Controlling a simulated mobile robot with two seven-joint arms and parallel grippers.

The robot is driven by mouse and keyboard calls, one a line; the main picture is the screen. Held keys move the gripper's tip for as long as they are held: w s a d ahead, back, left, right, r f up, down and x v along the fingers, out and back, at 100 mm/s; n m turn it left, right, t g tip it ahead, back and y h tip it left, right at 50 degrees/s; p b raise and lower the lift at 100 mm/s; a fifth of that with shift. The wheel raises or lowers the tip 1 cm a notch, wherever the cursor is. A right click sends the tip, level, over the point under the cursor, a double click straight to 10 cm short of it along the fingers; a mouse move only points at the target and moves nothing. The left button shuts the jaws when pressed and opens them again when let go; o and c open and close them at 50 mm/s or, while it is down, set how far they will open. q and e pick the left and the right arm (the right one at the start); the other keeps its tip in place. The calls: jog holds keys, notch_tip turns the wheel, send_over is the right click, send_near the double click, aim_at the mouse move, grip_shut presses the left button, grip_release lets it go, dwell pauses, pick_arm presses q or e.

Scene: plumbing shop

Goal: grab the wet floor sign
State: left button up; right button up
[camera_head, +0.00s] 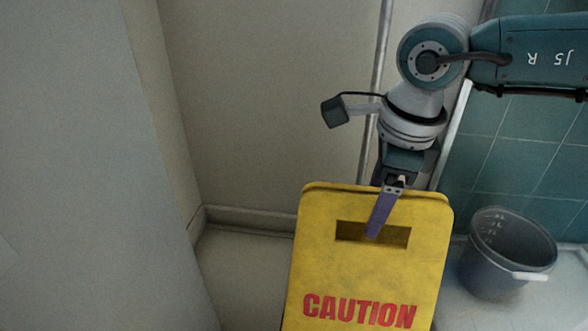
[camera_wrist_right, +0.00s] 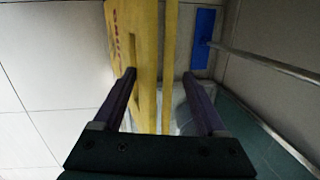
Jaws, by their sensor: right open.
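The yellow wet floor sign (camera_head: 325,275) stands upright in the lower middle of the head view. It bears red CAUTION lettering and has a dark handle slot near its top edge. My right gripper (camera_head: 383,208) reaches down over the sign's top, with one purple finger in front of the slot; the other finger is hidden behind the sign. In the right wrist view my right gripper (camera_wrist_right: 160,76) is open, with the top of the sign (camera_wrist_right: 146,50), seen edge-on as two yellow panels, between its fingers. I cannot tell whether either finger touches it. My left gripper is out of view.
A dark bucket (camera_head: 505,262) with a light handle stands right of the sign. A wall with a vertical pipe (camera_head: 375,80) is behind, and teal tiles (camera_head: 520,150) are at right. A large grey surface (camera_head: 80,170) fills the left. Floor left of the sign is clear.

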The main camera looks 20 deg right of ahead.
jog(key=shift+w+f, duration=0.15)
jog(key=shift+a+f, duration=0.1)
jog(key=shift+f, duration=0.2)
dwell(0.4)
grip_shut()
dwell(0.6)
jog(key=shift+r, duration=0.1)
